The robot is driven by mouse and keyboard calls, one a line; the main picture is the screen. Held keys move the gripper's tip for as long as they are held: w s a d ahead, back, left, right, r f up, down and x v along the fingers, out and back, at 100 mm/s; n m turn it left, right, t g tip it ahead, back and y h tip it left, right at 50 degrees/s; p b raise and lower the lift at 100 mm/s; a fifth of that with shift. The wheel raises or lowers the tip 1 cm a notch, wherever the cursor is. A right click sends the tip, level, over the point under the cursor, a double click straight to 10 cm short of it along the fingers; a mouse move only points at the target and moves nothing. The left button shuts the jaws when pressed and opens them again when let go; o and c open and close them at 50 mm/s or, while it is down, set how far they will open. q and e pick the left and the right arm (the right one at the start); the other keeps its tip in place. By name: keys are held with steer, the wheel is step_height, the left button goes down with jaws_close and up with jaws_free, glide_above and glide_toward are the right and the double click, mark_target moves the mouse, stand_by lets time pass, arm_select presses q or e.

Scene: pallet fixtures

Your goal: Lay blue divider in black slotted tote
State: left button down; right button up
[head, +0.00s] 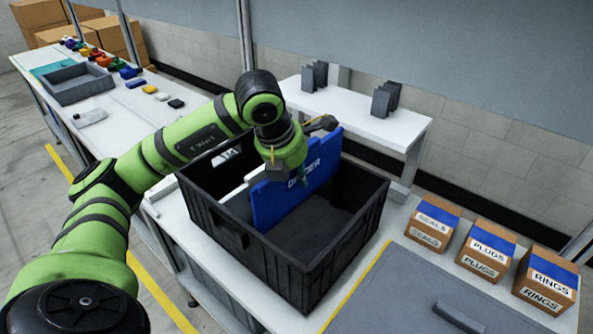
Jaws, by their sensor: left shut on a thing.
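The blue divider (268,205) is a flat panel with white lettering, partly covered by my gripper. It stands upright across the inside of the black slotted tote (272,265), its upper edge rising above the tote's rim at the back. My left gripper (301,180) reaches over the tote from the left and is shut on the divider's upper part; its fingertips are partly hidden. Whether the divider's lower edge sits in slots or touches the floor, I cannot tell. A white panel (228,155) shows behind the divider. My right gripper is not in view.
Boxes of seals (431,228), plugs (484,251) and rings (544,282) stand right of the tote. A white raised shelf (345,122) with dark bookend-like holders is behind it. A grey tray (78,83) and small coloured items lie on the far-left table.

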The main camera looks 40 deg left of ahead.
arm_select(q)
steer(key=shift+f, duration=0.7)
step_height(320, 180, down, 9)
steer(key=b, duration=0.8)
steer(key=shift+f, duration=0.15)
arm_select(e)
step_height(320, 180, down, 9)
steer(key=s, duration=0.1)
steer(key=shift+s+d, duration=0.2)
arm_select(q)
steer(key=shift+b, duration=0.5)
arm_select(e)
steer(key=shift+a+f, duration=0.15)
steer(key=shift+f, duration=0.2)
arm_select(q)
steer(key=shift+f+b, duration=0.75)
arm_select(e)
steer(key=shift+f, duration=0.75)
